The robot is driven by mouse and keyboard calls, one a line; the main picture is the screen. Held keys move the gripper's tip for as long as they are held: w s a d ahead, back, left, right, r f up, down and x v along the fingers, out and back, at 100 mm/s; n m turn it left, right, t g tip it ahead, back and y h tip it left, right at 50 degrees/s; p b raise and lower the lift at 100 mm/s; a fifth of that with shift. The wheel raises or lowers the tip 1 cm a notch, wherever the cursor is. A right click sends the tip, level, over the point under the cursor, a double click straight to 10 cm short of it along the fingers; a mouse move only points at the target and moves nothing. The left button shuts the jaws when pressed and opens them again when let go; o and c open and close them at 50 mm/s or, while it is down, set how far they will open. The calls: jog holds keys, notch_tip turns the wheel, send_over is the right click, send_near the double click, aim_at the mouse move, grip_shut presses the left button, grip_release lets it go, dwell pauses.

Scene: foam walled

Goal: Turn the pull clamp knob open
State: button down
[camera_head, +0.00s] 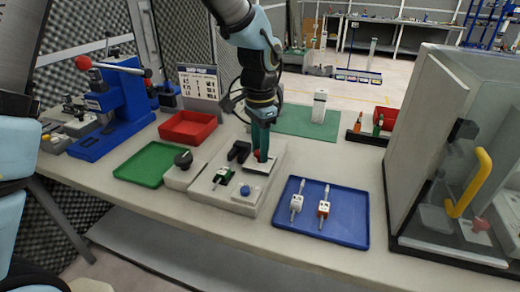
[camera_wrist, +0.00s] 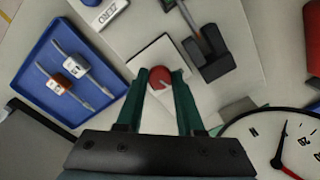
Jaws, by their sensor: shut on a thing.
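The red knob (camera_wrist: 160,77) sits on a white square plate (camera_wrist: 143,66) in the wrist view. I take it to be the pull clamp knob. In the head view only a little of the red knob (camera_head: 257,154) shows beside my fingers. My gripper (camera_wrist: 161,80) points down at it, with one green finger on each side, shut on the knob. In the head view my gripper (camera_head: 261,158) stands over the light grey fixture (camera_head: 232,203). A black clamp block (camera_wrist: 208,52) stands close to the right finger in the wrist view.
A black knob (camera_head: 183,159) and a blue button (camera_head: 245,190) are near my gripper. A blue tray (camera_head: 347,228) with two small parts lies to the right, a green tray (camera_head: 140,166) and red tray (camera_head: 180,127) to the left. A clear-walled enclosure with a yellow handle (camera_head: 481,180) stands far right.

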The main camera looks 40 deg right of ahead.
jog(key=n, duration=0.5)
jog(key=shift+n+b, duration=0.3)
dwell(0.4)
jog(key=c, duration=0.5)
grip_release()
jog(key=shift+c, duration=0.2)
notch_tip(320, 180, up, 11)
jog(key=b, duration=0.1)
jog(key=shift+b, duration=0.4)
